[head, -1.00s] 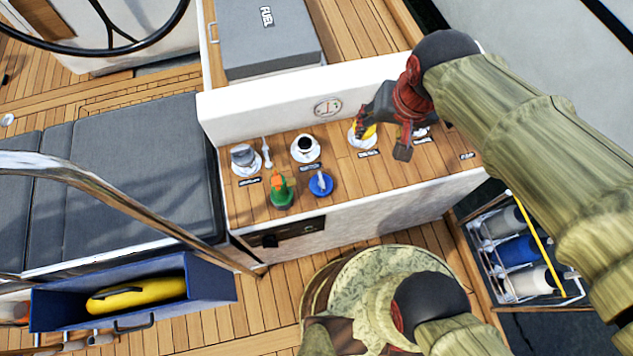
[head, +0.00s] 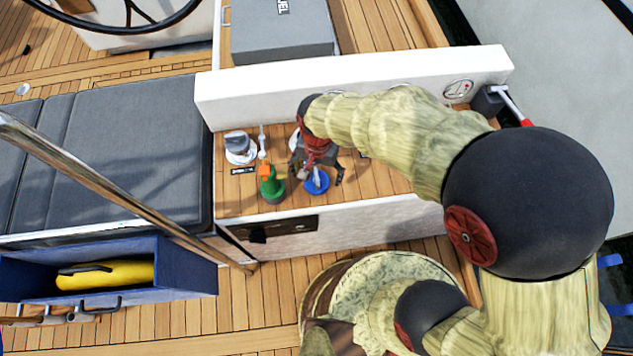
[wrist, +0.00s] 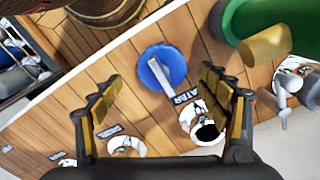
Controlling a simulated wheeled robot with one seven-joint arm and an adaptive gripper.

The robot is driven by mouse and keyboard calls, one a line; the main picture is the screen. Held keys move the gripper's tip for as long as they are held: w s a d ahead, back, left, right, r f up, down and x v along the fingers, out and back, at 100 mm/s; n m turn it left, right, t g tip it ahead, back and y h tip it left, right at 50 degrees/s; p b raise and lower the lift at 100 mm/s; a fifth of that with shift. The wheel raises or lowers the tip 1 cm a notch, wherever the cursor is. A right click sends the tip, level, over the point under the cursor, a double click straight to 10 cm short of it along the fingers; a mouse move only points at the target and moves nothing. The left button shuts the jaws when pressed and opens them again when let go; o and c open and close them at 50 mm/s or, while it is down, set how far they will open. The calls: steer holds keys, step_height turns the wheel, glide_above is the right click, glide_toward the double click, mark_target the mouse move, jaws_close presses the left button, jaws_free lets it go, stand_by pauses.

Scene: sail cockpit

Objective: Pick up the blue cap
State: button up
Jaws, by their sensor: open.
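The blue cap (head: 316,184) is a round blue disc with a pale grey handle across its top. It lies on the wooden counter (head: 390,187) close to its front edge. The cap also shows in the wrist view (wrist: 158,68), between and beyond the fingertips. My gripper (head: 316,172) is above the cap, and in the wrist view (wrist: 158,88) its two fingers are spread wide with nothing between them. The cap appears apart from both fingers. A green bottle-like thing with an orange top (head: 270,186) stands just left of the cap.
A grey-topped white fitting (head: 239,147) is at the counter's left end. A dark-centred white fitting (wrist: 202,125) lies near the right finger in the wrist view. A white wall (head: 350,97) rises behind the counter. A red-handled tool (head: 513,105) is at the far right.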

steer(key=f+b, duration=0.1)
steer(key=f, duration=0.3)
steer(key=shift+a+f+b, duration=0.2)
steer(key=shift+b, duration=0.15)
steer(key=shift+s, duration=0.1)
steer(key=shift+r, duration=0.1)
steer(key=shift+c, duration=1)
steer(key=c, duration=1.1)
steer(key=shift+c, duration=0.3)
